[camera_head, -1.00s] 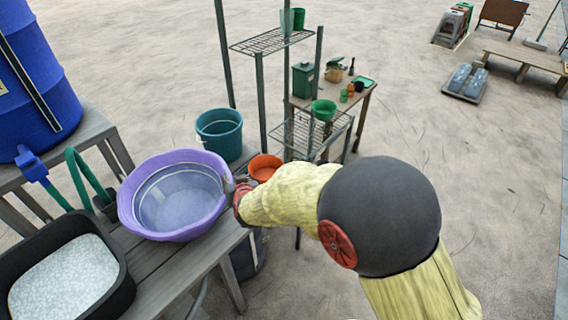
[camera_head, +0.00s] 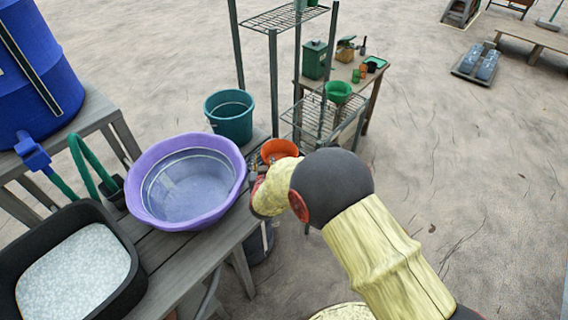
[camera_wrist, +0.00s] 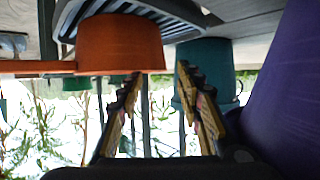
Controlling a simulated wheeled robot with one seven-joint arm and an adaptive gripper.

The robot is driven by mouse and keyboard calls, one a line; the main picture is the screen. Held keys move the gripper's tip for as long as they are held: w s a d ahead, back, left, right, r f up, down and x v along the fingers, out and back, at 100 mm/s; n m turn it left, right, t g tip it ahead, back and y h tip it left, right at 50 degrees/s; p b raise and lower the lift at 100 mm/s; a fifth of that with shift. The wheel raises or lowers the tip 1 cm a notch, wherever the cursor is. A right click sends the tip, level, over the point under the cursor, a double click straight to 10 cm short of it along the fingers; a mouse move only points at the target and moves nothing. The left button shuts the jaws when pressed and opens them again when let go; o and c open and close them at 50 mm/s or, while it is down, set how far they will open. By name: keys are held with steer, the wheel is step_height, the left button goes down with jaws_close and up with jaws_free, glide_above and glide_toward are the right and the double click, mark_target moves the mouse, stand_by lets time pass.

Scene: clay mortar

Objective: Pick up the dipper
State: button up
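The orange dipper (camera_head: 279,148) is on the grey bench just beyond my gripper (camera_head: 257,176), which partly hides it in the head view. In the wrist view, which looks upside down, the dipper's orange cup (camera_wrist: 120,46) fills the upper left, with an orange strip like a handle running to the left edge. My gripper (camera_wrist: 159,73) is open and its fingers are apart with nothing between them. The cup lies beyond the fingertips, mostly to the left of the gap. I cannot tell if the left finger touches it.
The purple basin (camera_head: 146,196) is left of my gripper and close on the right in the wrist view (camera_wrist: 285,95). A teal bucket (camera_head: 229,124) stands behind. A black tray of white grains (camera_head: 125,235) is at lower left. A wire shelf (camera_head: 295,119) stands beyond the dipper.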

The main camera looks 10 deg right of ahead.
mark_target(264, 160)
steer(key=b+x, duration=0.1)
steer(key=x, duration=0.2)
steer(key=shift+w+f, duration=0.1)
steer(key=shift+f, duration=0.05)
steer(key=shift+c, duration=1.2)
jaws_close()
